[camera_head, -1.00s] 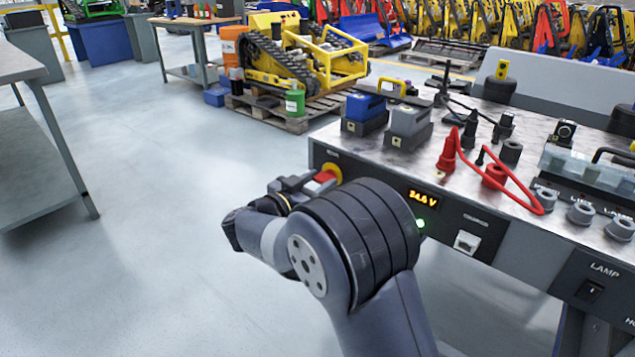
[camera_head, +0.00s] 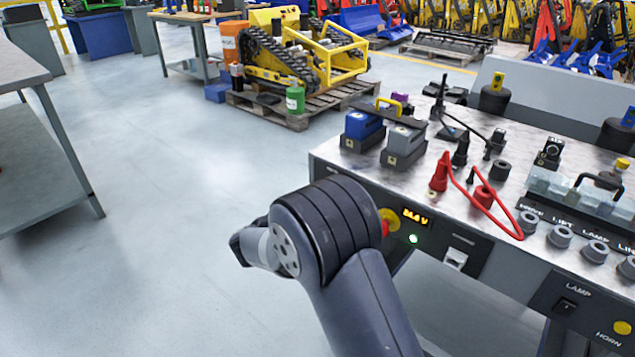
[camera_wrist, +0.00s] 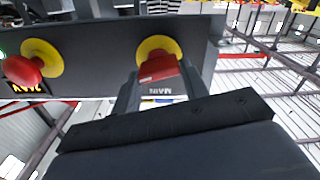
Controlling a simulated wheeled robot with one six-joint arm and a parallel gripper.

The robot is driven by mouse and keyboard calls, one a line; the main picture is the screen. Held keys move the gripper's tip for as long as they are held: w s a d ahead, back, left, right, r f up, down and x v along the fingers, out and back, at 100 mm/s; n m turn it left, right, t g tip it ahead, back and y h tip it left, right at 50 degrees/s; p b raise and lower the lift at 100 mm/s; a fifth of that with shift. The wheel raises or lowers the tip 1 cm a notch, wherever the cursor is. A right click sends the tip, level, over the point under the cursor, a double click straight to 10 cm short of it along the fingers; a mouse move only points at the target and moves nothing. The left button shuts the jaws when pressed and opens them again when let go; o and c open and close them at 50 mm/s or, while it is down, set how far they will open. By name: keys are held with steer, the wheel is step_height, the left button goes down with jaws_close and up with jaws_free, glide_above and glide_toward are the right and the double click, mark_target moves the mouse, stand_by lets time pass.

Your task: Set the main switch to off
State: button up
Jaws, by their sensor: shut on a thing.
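The main switch (camera_wrist: 158,66) has a red handle on a yellow disc, on the dark front panel. An upside-down MAIN label (camera_wrist: 160,90) shows beside it in the wrist view. My gripper (camera_wrist: 158,75) is shut on the red handle, one finger on each side. The handle looks slightly tilted in the wrist view; I cannot tell its setting. In the head view my arm hides the gripper and the main switch. The lit voltage display (camera_head: 415,217) and green lamp (camera_head: 413,239) show on the panel.
A red mushroom button on a yellow disc (camera_wrist: 40,62) is beside the main switch; part of it shows in the head view (camera_head: 391,219). The bench top (camera_head: 395,180) carries two battery-like blocks, red cables and sockets. Open floor (camera_head: 170,200) lies left of the bench.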

steer(key=shift+a+f+n+p, duration=0.1)
steer(key=shift+n+p, duration=3.6)
steer(key=shift+p, duration=0.5)
steer(key=shift+a+f+n+p, duration=0.1)
steer(key=shift+n+p, duration=3.6)
steer(key=shift+p, duration=0.45)
steer(key=shift+w, duration=0.1)
steer(key=o, duration=1)
